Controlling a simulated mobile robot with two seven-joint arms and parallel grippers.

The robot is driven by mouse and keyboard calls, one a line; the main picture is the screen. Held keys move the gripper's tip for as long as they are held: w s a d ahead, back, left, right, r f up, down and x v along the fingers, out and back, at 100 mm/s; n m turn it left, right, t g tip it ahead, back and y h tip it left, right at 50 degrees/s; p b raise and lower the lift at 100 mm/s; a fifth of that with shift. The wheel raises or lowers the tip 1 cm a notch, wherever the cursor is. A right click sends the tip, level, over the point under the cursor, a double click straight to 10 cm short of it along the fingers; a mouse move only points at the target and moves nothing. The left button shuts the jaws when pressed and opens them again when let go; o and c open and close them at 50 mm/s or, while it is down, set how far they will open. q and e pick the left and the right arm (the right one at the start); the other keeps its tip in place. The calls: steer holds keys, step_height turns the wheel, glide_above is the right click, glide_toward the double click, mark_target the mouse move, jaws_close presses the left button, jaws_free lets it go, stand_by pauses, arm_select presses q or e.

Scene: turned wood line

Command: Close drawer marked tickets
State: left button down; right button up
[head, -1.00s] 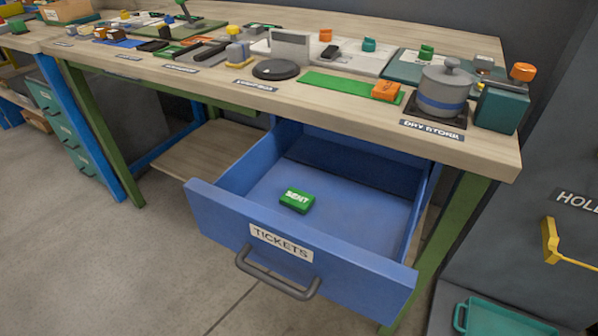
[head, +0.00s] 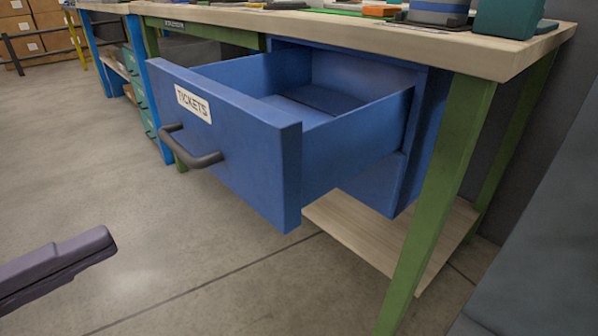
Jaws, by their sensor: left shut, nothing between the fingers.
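The blue drawer marked TICKETS (head: 245,150) hangs well open under the workbench, in the middle of the head view. Its dark bar handle (head: 190,150) is on the front, below the white label. My left gripper (head: 108,243) is at the lower left, shut and empty. In the picture it is below and left of the handle, clearly apart from the drawer. My right gripper is not in view.
The wooden bench top (head: 500,52) runs above the drawer, with several items along it. A green bench leg (head: 440,200) stands right of the drawer, and a low wooden shelf (head: 360,240) lies beneath. The concrete floor in front is clear.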

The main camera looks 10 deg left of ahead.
mark_target(251, 170)
arm_select(q)
steer(key=b+x, duration=0.1)
steer(key=x, duration=1.2)
steer(key=shift+w+d, duration=0.3)
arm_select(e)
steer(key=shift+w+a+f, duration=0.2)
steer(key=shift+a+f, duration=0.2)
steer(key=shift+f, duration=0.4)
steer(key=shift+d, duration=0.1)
